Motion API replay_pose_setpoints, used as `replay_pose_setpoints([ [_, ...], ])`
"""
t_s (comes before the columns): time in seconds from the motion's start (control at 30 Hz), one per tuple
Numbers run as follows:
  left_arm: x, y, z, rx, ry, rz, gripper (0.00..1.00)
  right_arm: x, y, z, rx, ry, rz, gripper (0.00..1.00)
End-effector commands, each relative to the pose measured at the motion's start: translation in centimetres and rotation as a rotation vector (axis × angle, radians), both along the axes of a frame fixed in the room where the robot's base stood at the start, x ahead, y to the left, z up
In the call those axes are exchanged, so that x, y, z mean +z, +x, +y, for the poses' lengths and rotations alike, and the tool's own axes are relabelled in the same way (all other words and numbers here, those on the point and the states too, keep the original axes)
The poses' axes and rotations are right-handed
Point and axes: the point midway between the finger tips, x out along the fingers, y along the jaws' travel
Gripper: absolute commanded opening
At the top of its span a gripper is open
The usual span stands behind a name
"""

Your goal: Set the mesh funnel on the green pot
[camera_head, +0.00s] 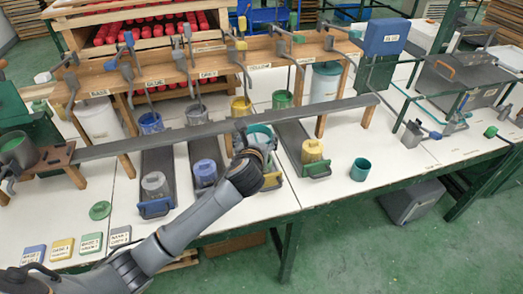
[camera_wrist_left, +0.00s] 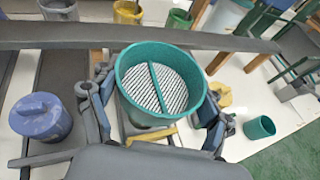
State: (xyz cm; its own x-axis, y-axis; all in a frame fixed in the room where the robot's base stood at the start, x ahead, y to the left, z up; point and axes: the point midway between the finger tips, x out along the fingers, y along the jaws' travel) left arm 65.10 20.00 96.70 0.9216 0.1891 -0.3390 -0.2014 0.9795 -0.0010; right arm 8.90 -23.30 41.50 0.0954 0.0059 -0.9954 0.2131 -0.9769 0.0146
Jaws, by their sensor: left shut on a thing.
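The mesh funnel (camera_wrist_left: 128,83) is a round teal ring with a striped mesh and a crossbar inside. My left gripper (camera_wrist_left: 158,105) is shut on it, with a finger on either side. In the head view the gripper (camera_head: 256,150) hides most of the funnel (camera_head: 259,131), which is above the bench in front of the long grey rail. A green pot (camera_head: 282,99) stands behind the rail, apart from the funnel; it also shows in the wrist view (camera_wrist_left: 180,19). My right gripper is not in view.
The long grey rail (camera_head: 230,126) crosses the bench. A small teal cup (camera_head: 360,169) is at right. Labelled tiles (camera_head: 62,249) lie front left.

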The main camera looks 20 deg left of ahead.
Motion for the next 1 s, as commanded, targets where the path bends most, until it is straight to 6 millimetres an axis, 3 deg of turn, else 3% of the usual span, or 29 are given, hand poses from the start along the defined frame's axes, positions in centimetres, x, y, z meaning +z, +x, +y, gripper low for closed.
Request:
replay_pose_setpoints([
  [0.03,-1.5,0.7,-0.1,0.002,-0.001,0.008,0.47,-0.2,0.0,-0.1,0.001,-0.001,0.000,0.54],
  [0.23,-4.1,3.0,-0.1,0.001,0.000,0.004,0.47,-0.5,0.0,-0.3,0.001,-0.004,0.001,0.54],
  [0.47,-5.5,4.1,-0.1,0.000,-0.001,0.005,0.47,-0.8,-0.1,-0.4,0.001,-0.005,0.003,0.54],
  [0.63,-8.0,4.0,-0.2,-0.001,-0.002,0.007,0.47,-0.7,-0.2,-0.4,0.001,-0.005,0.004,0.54],
  [1.0,-8.5,4.0,-0.1,-0.002,0.001,0.004,0.47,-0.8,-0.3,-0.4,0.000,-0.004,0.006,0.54],
])
